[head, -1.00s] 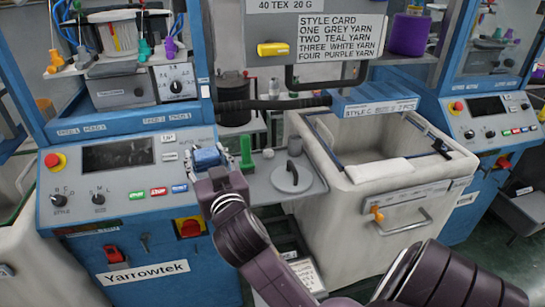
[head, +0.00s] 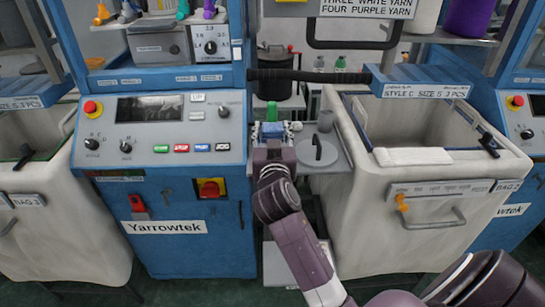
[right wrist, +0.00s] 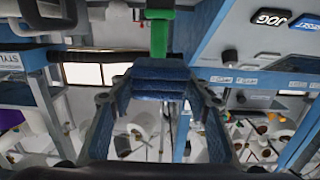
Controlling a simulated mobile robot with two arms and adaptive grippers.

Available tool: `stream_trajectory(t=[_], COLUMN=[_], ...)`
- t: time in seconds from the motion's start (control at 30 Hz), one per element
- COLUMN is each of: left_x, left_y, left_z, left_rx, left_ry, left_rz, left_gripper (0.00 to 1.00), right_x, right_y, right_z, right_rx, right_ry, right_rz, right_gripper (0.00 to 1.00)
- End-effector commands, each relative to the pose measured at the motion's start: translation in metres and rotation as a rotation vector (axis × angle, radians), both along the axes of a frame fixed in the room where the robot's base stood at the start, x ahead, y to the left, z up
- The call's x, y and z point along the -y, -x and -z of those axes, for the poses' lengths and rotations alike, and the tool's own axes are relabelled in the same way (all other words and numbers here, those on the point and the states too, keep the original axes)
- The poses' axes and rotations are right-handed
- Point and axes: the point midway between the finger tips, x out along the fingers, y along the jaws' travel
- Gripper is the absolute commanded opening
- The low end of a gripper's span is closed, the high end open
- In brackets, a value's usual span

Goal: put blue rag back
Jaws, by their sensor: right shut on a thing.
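My right gripper (head: 271,136) is shut on a folded blue rag (head: 272,128). It is over the left end of the small grey shelf (head: 320,170), between the blue machine and the white bag. In the right wrist view the rag (right wrist: 160,85) sits between the two fingers (right wrist: 160,110), with a green upright thing (right wrist: 158,30) just beyond it. I cannot tell whether the rag touches the shelf. My left gripper is not in view.
A round grey lid with a handle (head: 316,152) lies on the shelf just right of the gripper. The blue machine panel with buttons (head: 165,125) is at left. A large open white bag (head: 400,215) stands at right.

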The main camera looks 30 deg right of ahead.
Motion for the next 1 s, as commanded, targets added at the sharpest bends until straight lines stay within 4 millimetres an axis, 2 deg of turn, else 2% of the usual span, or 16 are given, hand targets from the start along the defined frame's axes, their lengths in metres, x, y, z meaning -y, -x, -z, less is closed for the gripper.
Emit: stream_trajectory(t=[0.03, 0.1, 0.33, 0.57, 1.0], left_x=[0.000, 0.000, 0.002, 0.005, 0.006], left_y=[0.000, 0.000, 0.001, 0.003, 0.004], left_z=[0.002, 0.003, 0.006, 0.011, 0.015], left_rx=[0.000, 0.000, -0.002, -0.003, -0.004], left_ry=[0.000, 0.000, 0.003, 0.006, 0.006], left_rz=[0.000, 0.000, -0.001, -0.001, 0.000], left_gripper=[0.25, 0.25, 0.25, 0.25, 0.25], right_x=[0.000, 0.000, 0.000, 0.000, 0.000], right_y=[0.000, 0.000, 0.000, 0.000, 0.000], right_z=[0.015, 0.027, 0.047, 0.081, 0.088], right_rx=[-0.006, -0.003, -0.001, -0.001, 0.002], right_ry=[0.002, 0.001, 0.001, 0.000, 0.000], right_rz=[0.001, 0.000, 0.000, 0.000, -0.001], right_gripper=[0.25, 0.25, 0.25, 0.25, 0.25])
